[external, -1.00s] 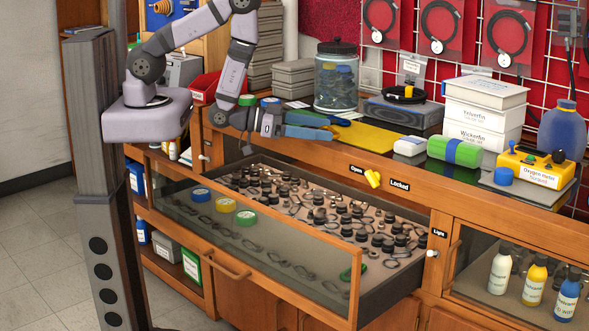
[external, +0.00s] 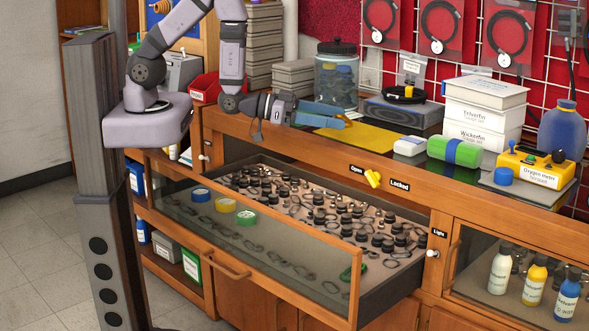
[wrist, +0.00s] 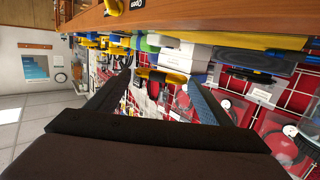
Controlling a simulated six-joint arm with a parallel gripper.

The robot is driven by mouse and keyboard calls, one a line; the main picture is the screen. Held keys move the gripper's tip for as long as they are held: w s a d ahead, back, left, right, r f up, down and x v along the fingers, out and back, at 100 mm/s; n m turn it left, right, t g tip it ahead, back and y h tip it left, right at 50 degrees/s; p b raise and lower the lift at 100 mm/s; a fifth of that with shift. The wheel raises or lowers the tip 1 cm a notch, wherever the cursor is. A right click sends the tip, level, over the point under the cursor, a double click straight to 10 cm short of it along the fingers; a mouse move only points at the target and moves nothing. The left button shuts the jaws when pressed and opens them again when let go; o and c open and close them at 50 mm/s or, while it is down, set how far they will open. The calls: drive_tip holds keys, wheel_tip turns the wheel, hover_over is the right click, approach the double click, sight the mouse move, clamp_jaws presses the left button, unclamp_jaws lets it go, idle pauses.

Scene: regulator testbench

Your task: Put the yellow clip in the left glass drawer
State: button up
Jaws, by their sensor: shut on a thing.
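My gripper (external: 334,117) is over the back of the bench, its blue fingers pointing right above a flat yellow mat (external: 366,137). In the wrist view, a small yellow piece, the yellow clip (wrist: 161,76), spans between my fingertips, and my gripper is shut on it. In the external view I cannot make the clip out clearly. The left glass drawer (external: 265,262) is pulled out below the bench top, to the front of my gripper. It holds many black-capped parts and rings, plus blue, yellow and green rolls at its left.
A lidded jar (external: 336,75) and a grey speaker-like box (external: 403,110) stand behind my gripper. A red bin (external: 204,88) is to its left. A yellow knob (external: 373,179) sits on the bench's front edge. A green roll (external: 454,150) and white boxes (external: 485,113) stand right.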

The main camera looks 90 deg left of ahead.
drive_tip(key=shift+y, duration=0.3)
drive_tip(key=r, duration=0.2)
drive_tip(key=w+r, duration=0.2)
drive_tip(key=r, duration=0.1)
drive_tip(key=shift+w+d+r+b, duration=0.15)
drive_tip(key=shift+d+r+b, duration=0.05)
drive_tip(key=shift+r+b, duration=0.15)
drive_tip(key=w+a+r+n+y, duration=0.2)
drive_tip(key=w+a+r+y, duration=0.1)
drive_tip(key=r, duration=0.1)
drive_tip(key=n+g+y, duration=0.2)
drive_tip(key=n+y, duration=0.2)
drive_tip(key=y, duration=0.1)
hover_over(356, 136)
wheel_tip(356, 136, down, 7)
drive_tip(key=shift+d+f+p, duration=0.1)
drive_tip(key=shift+f+p, duration=0.2)
drive_tip(key=shift+f, duration=4.2)
drive_tip(key=shift+f, duration=0.1)
drive_tip(key=shift+f, duration=0.15)
drive_tip(key=o, duration=0.8)
drive_tip(key=shift+c, duration=0.2)
